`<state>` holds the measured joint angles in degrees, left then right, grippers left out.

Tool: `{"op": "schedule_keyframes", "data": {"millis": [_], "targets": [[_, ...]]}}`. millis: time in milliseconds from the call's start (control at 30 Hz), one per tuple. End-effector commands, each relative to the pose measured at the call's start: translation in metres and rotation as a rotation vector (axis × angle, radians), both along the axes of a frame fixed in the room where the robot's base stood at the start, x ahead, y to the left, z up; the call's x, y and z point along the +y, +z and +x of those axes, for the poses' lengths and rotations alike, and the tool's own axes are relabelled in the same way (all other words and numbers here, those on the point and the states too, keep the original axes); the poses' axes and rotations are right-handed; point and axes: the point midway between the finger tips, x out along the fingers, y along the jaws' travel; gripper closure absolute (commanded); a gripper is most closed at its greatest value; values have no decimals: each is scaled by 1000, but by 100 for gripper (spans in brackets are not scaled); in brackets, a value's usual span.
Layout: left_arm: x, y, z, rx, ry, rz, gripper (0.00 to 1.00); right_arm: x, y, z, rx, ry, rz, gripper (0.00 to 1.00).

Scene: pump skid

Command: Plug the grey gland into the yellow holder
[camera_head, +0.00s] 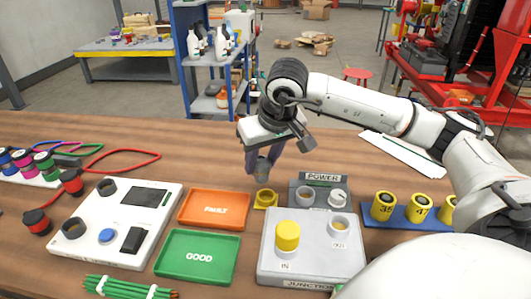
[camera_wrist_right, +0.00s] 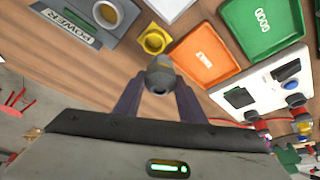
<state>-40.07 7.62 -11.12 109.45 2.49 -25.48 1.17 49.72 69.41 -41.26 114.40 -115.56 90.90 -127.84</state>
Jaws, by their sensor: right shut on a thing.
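My right gripper (camera_head: 262,165) is shut on the grey gland (camera_head: 263,168), which hangs between its two dark fingers above the table. The right wrist view also shows the gland (camera_wrist_right: 160,72) between the fingertips, with a dark opening at its end. The yellow holder (camera_head: 265,199) is a small square block with a round opening, on the table just in front of the gland. In the right wrist view the holder (camera_wrist_right: 153,40) lies just beyond the gland, and the two look apart. My left gripper is not in view.
Yellow numbered parts sit on a blue rack (camera_head: 405,214).

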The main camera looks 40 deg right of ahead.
Motion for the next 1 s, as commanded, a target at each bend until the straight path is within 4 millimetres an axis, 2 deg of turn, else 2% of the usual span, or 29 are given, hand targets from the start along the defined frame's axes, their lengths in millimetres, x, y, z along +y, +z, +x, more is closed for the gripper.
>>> {"op": "schedule_keyframes", "data": {"millis": [33, 167, 467, 867, 1000], "targets": [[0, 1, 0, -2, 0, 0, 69, -11, 0, 1, 1, -13, -6, 90], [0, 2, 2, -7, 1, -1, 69, -21, -1, 3, -4, -22, -10, 90], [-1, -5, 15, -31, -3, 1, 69, -21, -19, 3, -4, -22, -11, 90], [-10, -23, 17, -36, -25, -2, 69, -21, -59, 3, -4, -22, -11, 90], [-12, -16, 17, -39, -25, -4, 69, -21, -54, 3, -5, -22, -11, 90]]}}
